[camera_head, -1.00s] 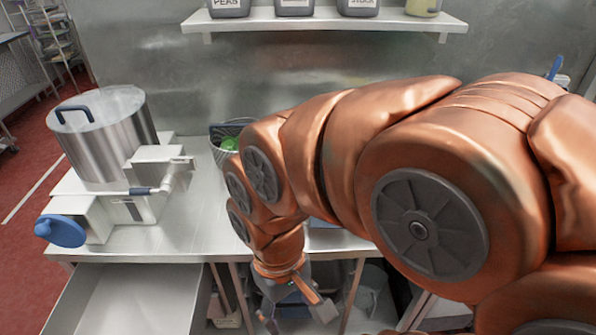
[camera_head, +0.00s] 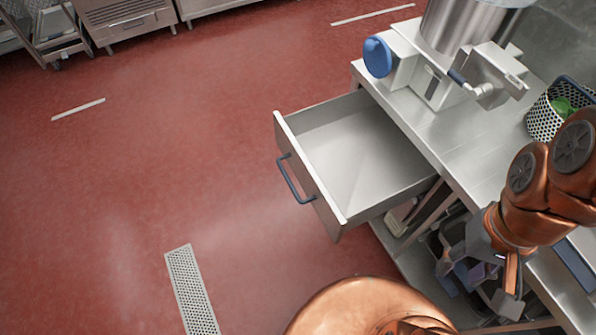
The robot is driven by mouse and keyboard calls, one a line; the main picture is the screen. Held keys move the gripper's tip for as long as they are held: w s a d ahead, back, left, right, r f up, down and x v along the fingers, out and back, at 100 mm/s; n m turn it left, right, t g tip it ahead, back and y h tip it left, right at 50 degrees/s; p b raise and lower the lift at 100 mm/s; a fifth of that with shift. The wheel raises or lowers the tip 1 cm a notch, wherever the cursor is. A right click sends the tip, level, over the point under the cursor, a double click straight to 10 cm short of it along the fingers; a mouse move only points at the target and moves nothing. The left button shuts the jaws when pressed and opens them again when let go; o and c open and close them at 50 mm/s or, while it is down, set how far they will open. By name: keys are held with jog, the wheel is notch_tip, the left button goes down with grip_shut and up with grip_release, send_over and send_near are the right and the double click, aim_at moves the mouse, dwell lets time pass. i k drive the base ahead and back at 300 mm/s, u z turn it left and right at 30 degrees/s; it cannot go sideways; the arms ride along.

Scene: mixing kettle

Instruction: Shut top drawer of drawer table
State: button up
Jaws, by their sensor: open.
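The top drawer (camera_head: 352,160) of the drawer table (camera_head: 462,140) is pulled far out to the left over the floor. It looks empty inside. Its front panel carries a dark bar handle (camera_head: 291,180) on the outer face. My gripper (camera_head: 482,285) is at the lower right, beside the table's lower shelves, pointing down. It is open and apart from the drawer, which lies up and to the left of it. No object shows between its fingers.
A steel kettle (camera_head: 468,22) on a white unit with a blue knob (camera_head: 377,56) stands on the table. A perforated basket (camera_head: 548,118) holds something green. The red floor left of the drawer is clear, with a floor grate (camera_head: 192,290).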

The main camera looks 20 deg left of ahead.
aim_at(351, 160)
jog(key=u, duration=0.1)
jog(key=k, duration=0.4)
jog(key=u, duration=1)
jog(key=i, duration=0.5)
jog(key=z, duration=1.75)
jog(key=k, duration=1.3)
jog(key=u, duration=2.15)
jog(key=i, duration=0.5)
jog(key=z, duration=0.05)
